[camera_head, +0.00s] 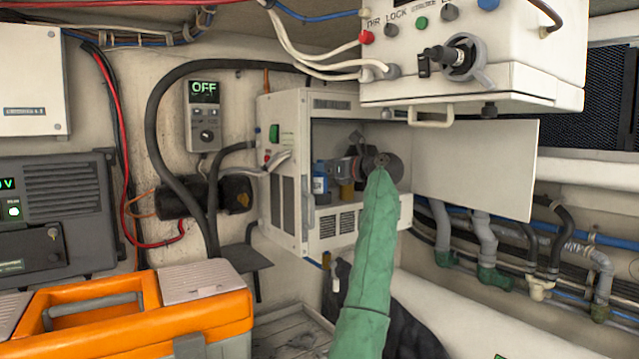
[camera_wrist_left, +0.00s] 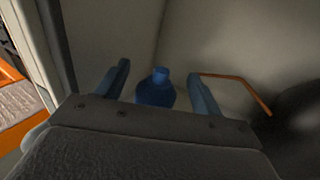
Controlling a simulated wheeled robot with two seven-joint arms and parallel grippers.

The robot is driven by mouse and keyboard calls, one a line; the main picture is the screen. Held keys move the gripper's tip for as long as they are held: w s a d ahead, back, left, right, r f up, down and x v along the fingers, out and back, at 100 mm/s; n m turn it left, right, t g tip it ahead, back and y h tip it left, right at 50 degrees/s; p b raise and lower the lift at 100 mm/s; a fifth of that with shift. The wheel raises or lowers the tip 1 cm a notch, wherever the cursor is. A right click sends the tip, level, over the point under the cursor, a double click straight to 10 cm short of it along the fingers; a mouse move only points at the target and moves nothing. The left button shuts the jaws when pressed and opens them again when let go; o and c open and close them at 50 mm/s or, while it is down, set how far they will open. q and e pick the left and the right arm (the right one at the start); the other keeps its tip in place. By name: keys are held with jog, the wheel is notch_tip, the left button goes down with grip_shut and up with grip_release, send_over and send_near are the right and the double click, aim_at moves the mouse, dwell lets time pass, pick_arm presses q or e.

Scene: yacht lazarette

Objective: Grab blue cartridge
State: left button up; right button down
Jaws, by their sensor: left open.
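The blue cartridge (camera_head: 319,184) stands upright inside the open white cabinet (camera_head: 286,107), near its left wall. My left gripper (camera_head: 337,171) reaches into the cabinet from the right, on the end of a green-sleeved arm. In the left wrist view the blue cartridge (camera_wrist_left: 155,91) shows its rounded shoulder and narrow neck. It lies between the two spread fingers of my left gripper (camera_wrist_left: 159,76), with a gap visible on each side. The gripper body hides the cartridge's lower part. My right gripper is not in view.
An amber-brown object (camera_head: 347,191) stands beside the cartridge, partly hidden by my gripper. The cabinet door (camera_head: 474,166) is swung open to the right. A white control box (camera_head: 470,50) hangs above. An orange toolbox (camera_head: 130,318) sits at lower left.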

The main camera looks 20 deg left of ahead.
pick_arm(q)
jog(key=shift+a, duration=0.15)
jog(key=shift+c, duration=0.2)
jog(key=c, duration=1.4)
jog(key=shift+o, duration=0.2)
jog(key=shift+r, duration=0.15)
